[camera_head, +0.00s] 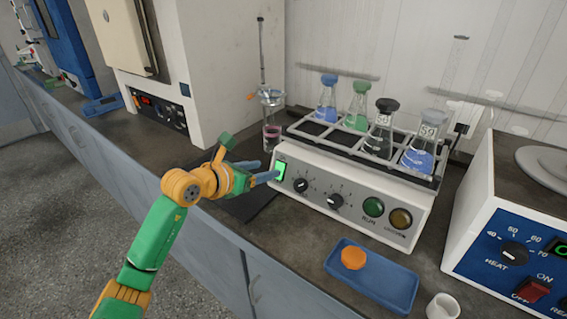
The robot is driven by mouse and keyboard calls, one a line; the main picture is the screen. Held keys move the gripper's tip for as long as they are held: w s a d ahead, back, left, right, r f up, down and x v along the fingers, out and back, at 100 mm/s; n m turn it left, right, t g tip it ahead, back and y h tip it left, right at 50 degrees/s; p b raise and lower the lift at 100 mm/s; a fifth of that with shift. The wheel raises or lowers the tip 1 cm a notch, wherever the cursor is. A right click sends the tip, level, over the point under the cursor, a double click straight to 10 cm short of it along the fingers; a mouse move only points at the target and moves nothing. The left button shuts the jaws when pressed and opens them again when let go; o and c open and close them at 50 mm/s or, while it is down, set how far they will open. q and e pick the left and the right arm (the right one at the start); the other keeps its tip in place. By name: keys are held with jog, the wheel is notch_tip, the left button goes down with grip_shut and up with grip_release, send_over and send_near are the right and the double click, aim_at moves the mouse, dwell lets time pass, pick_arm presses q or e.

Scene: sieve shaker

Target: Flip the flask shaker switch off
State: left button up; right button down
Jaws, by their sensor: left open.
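The flask shaker (345,195) is a white box with a dark rack on top holding several stoppered flasks. Its switch (280,171) is lit green at the left end of the front panel. My left gripper (268,172) is open, with its blue-grey fingertips pointing right, close to the switch. One fingertip overlaps the switch's lower part in the picture; I cannot tell whether it touches. My right gripper is not in view.
A blue tray (396,290) with an orange cap (353,258) lies in front of the shaker. A white cup (442,307) stands beside it. A heater (520,225) is on the right. A glass vessel (271,135) stands behind the shaker's left end.

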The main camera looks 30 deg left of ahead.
aim_at(279, 166)
pick_arm(q)
jog(key=x, duration=0.5)
jog(key=shift+d+f+p, duration=0.1)
jog(key=shift+p, duration=0.2)
jog(key=shift+s, duration=0.1)
jog(key=shift+c, duration=0.2)
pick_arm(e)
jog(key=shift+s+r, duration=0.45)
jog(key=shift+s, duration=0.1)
